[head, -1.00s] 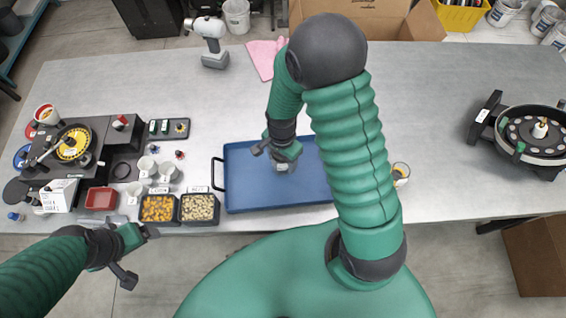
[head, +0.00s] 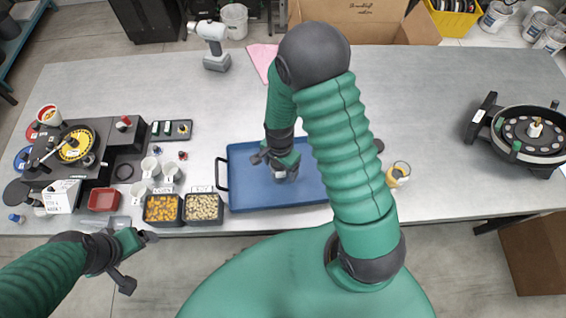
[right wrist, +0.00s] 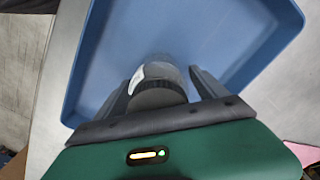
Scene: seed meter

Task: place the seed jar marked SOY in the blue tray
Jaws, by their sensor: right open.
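The blue tray (head: 245,196) lies at the front middle of the table, and its blue floor and wall fill much of the right wrist view (right wrist: 240,40). A clear jar with a dark ribbed lid (right wrist: 158,95) is over or in the tray, between the right gripper's fingers. It has a white label patch, but I cannot read any marking. My right gripper (head: 276,163) is open, with its fingers on either side of the jar in the right wrist view (right wrist: 165,88). My left gripper (head: 139,261) is open and empty in front of the table edge.
Another jar with yellow contents (head: 398,174) stands right of the tray, beside my right arm. Two black bins (head: 204,209), white cups (head: 171,173) and a seed meter stand (head: 72,145) are at left. A round dark device (head: 530,135) is at right.

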